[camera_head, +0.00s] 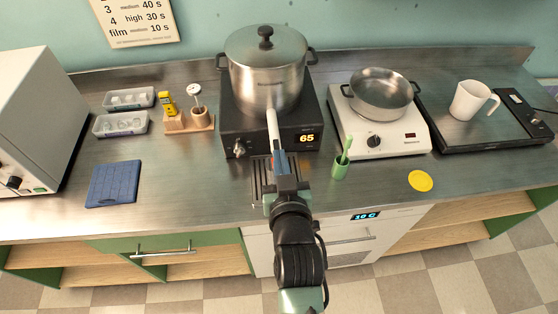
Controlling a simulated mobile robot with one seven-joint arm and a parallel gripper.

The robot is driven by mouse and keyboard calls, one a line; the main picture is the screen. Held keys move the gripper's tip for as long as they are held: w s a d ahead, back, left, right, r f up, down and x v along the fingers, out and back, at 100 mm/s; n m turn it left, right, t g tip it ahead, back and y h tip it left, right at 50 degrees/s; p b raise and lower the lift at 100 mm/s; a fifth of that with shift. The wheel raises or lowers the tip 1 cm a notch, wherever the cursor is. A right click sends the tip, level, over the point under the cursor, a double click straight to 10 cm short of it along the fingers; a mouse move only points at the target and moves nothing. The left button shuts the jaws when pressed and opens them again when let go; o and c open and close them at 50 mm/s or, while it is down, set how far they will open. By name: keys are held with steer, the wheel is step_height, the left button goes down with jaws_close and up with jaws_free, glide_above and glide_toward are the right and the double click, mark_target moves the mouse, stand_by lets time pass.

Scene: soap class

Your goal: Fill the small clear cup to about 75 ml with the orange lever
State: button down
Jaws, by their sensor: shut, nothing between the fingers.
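My gripper (279,162) is in front of the black heater, over a dark slotted grate (262,190) at the counter's front. It is shut and holds nothing. A steel pot (258,85) with a lid stands on the black heater (232,122), whose display reads 65. A pale narrow piece (272,122) runs down the pot's front towards my gripper; I cannot tell if it touches the fingers. Small blue and reddish patches show at the fingertips, too small to identify. I cannot make out an orange lever or a small clear cup; my arm covers part of this area.
Right of the heater stand a green cup (340,169) with a stick, a white hot plate (372,135) with a steel pan (380,98), a yellow disc (420,181) and a white jug (469,101). At left are clear trays, a wooden holder (190,123) and a blue mat (115,184).

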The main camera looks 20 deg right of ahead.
steer(key=shift+w+d+f, duration=0.1)
steer(key=shift+w+f, duration=0.2)
steer(key=shift+f, duration=0.45)
steer(key=shift+w+d+f, duration=0.1)
steer(key=shift+w+f, duration=0.25)
steer(key=shift+f, duration=0.45)
steer(key=shift+w+d+f, duration=0.1)
steer(key=shift+w+f, duration=0.2)
steer(key=shift+f, duration=0.45)
steer(key=shift+f, duration=0.1)
